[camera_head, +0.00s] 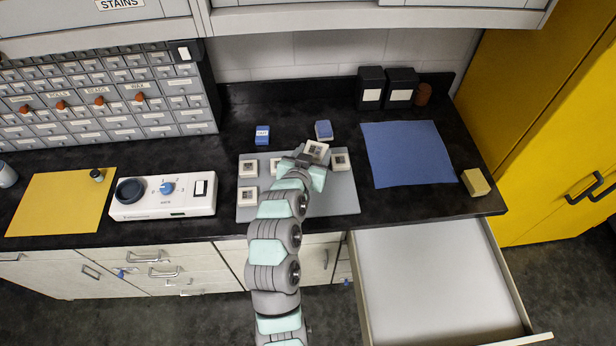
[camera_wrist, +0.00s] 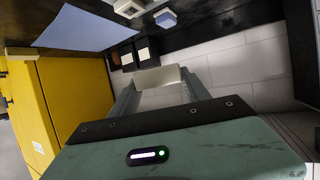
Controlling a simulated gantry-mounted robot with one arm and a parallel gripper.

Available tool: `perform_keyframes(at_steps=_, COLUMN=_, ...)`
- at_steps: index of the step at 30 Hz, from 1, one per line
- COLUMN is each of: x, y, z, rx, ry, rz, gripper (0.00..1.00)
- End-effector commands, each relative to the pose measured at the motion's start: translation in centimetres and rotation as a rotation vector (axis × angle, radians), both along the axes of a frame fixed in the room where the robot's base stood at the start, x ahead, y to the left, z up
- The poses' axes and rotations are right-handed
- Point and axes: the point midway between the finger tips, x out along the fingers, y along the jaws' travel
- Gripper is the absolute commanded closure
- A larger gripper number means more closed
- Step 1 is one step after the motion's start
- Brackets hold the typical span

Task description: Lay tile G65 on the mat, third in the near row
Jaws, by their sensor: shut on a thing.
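My gripper (camera_head: 312,158) is shut on a white-framed tile with a dark centre (camera_head: 316,148), held tilted over the back of the grey mat (camera_head: 340,205). In the wrist view the held tile is a pale block (camera_wrist: 158,77) between my fingers. The label on it cannot be read. Other white-framed tiles lie on the mat: one at back left (camera_head: 248,168), one in front of it (camera_head: 248,196), one right of the back-left one (camera_head: 276,165) and one at back right (camera_head: 340,161). My arm hides part of the mat's near half.
Two blue-and-white blocks (camera_head: 262,134) (camera_head: 323,130) stand behind the mat. A blue cloth (camera_head: 408,155) and a yellowish block (camera_head: 475,182) lie to the right. A white control box (camera_head: 163,196) stands to the left. An open drawer (camera_head: 440,285) juts out at front right.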

Motion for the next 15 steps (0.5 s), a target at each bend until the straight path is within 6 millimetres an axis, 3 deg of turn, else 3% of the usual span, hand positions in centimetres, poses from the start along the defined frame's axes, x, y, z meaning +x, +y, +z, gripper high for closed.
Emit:
perform_keyframes(at_steps=5, x=0.0, y=0.2, z=-3.5, rx=-0.001, ry=0.007, rz=0.006, gripper=0.93)
perform_keyframes(at_steps=15, x=0.0, y=0.1, z=-12.8, rx=-0.003, ry=0.006, rz=0.004, gripper=0.93)
